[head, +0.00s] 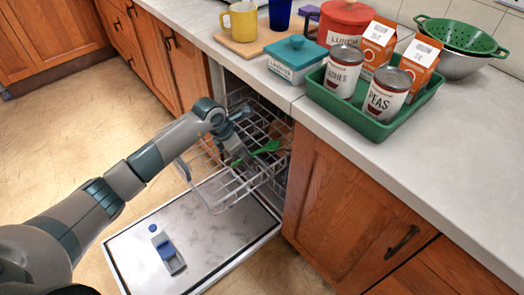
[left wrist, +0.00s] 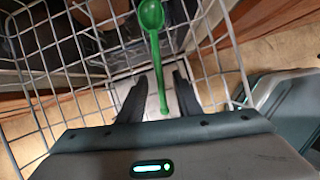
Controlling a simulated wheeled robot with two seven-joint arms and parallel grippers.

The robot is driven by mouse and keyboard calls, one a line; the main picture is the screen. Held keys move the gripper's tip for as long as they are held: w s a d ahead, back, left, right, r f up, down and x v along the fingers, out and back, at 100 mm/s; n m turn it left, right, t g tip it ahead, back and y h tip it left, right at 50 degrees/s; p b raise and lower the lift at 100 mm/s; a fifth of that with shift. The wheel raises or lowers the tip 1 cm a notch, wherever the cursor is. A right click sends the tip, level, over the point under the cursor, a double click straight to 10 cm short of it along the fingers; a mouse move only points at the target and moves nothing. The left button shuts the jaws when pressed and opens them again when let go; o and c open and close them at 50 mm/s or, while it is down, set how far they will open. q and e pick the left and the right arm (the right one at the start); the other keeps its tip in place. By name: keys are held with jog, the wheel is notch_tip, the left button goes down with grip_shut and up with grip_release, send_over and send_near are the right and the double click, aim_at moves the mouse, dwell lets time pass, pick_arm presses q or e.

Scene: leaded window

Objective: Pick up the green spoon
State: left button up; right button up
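The green spoon (head: 268,147) lies in the wire rack (head: 216,207) of the open dishwasher. It also shows in the left wrist view (left wrist: 152,14), bowl at the top and handle running down between my fingers. My left gripper (head: 245,158) reaches into the rack at the spoon. In the left wrist view my left gripper (left wrist: 161,76) is open, with one dark finger on each side of the handle and a gap on both sides. My right gripper is not in view.
The dishwasher door (head: 215,245) is folded down. Thin rack wires surround my gripper. The counter above holds a green tray (head: 368,128) of cans and cartons, a teal-lidded box (head: 296,58), a red pot (head: 344,20), a yellow mug (head: 243,22) and a green colander (head: 458,36).

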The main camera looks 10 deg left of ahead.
pick_arm(q)
grip_shut()
jog(key=shift+r, duration=0.15)
notch_tip(320, 180, up, 10)
dwell(0.8)
jog(key=shift+s, duration=0.1)
dwell(0.3)
